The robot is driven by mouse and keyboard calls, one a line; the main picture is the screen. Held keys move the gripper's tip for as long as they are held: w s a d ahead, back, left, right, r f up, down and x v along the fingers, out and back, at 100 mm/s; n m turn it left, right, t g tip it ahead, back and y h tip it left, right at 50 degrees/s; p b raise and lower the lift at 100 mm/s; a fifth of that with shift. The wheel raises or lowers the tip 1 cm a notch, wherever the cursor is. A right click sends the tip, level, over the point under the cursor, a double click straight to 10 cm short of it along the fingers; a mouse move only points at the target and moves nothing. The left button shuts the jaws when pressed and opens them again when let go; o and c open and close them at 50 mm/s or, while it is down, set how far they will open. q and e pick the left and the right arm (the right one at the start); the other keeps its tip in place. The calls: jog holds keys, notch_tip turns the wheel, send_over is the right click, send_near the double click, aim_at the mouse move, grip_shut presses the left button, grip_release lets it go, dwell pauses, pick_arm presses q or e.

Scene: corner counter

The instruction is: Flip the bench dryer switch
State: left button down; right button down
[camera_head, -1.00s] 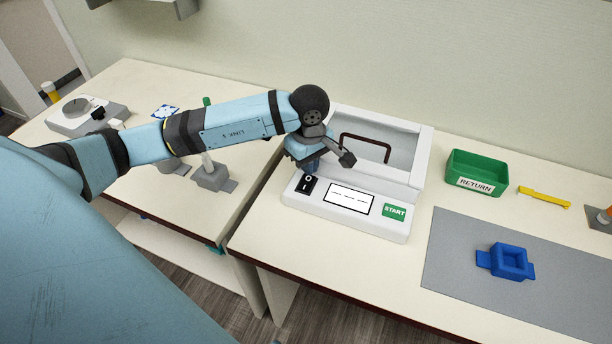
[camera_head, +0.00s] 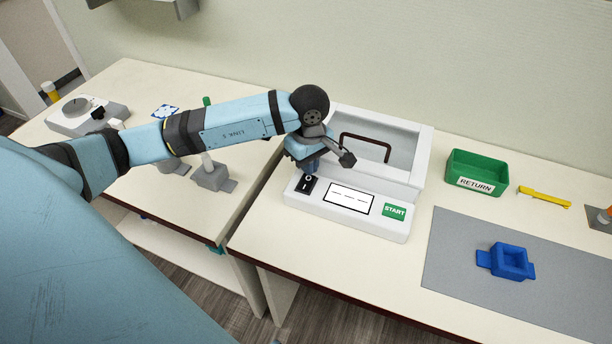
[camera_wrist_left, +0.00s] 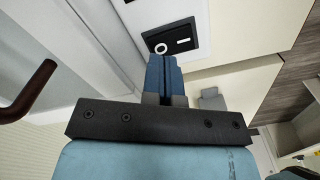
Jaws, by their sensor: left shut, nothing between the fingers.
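The white bench dryer (camera_head: 365,185) stands on the counter with a blank-dash display and a green START button. Its black rocker switch (camera_head: 307,184), marked O and I, is at the front left of the panel. My left gripper (camera_head: 311,168) is shut and empty, pointing down at the O end of the switch. In the left wrist view the blue fingertips (camera_wrist_left: 162,62) are together, right beside the O end of the switch (camera_wrist_left: 176,42). I cannot tell whether they touch it. My right gripper is not in view.
A brown handle (camera_head: 366,143) rises at the dryer's lid. A green RETURN bin (camera_head: 476,173), a yellow tool (camera_head: 544,197) and a blue fixture (camera_head: 507,261) on a grey mat (camera_head: 455,275) lie to the right. Grey devices stand left.

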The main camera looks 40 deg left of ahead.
pick_arm(q)
jog(key=shift+f+b, duration=1.15)
jog(key=shift+f, duration=0.15)
dwell(0.4)
jog(key=shift+r, duration=0.1)
jog(key=shift+r+p, duration=1.6)
jog(key=shift+r, duration=1.85)
